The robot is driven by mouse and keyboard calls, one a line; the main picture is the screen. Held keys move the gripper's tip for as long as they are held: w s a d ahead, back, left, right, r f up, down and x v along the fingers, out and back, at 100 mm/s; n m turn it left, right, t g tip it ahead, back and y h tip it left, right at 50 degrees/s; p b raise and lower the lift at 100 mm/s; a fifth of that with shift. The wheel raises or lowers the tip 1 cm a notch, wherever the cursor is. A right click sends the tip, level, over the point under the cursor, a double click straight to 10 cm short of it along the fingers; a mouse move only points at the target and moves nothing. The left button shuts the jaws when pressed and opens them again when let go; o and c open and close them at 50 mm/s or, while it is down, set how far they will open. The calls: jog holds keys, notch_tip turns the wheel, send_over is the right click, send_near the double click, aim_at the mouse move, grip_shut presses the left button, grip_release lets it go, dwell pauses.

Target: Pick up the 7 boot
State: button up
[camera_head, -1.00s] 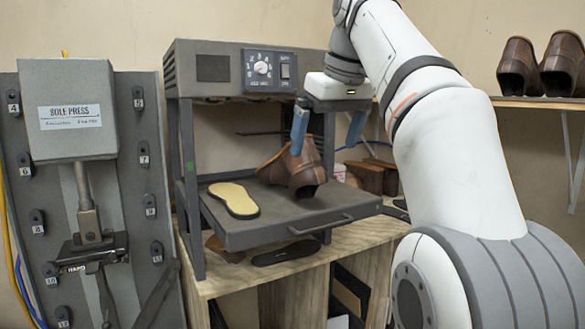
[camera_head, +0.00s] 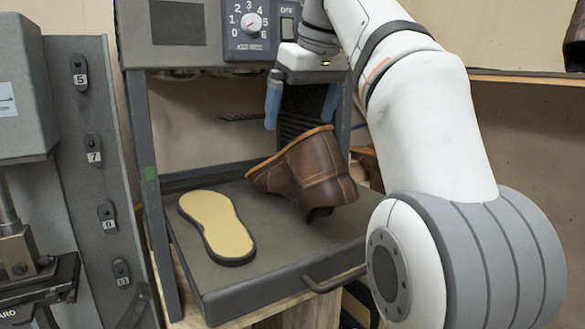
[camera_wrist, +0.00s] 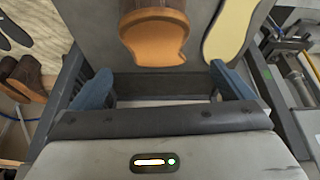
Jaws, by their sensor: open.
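A brown leather boot (camera_head: 318,172) with an orange-tan sole lies tipped over on the grey tray, its sole facing up and back. No number is readable on it. In the wrist view its orange sole (camera_wrist: 155,38) shows beyond the fingertips, roughly between them and partly cut off by the top edge. My gripper (camera_head: 301,112) is open, its two blue fingers above and behind the boot, apart from it as far as I can tell. The open fingers also show in the wrist view (camera_wrist: 163,82), with nothing between them.
A yellow sole piece (camera_head: 217,225) lies on the tray (camera_head: 265,268) left of the boot. The machine's housing with its dial (camera_head: 252,22) is above, close to my gripper. A frame post (camera_head: 148,180) stands left. A numbered hook panel (camera_head: 93,200) is further left.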

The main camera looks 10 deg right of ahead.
jog(key=shift+w+f, duration=0.4)
jog(key=shift+f, duration=0.05)
jog(key=shift+s+a+f, duration=0.1)
jog(key=shift+f, duration=0.6)
jog(key=x, duration=0.3)
jog(key=shift+w+f, duration=0.15)
jog(key=shift+w, duration=0.2)
jog(key=shift+x, duration=0.8)
jog(key=c, duration=1.5)
jog(key=shift+c, duration=0.3)
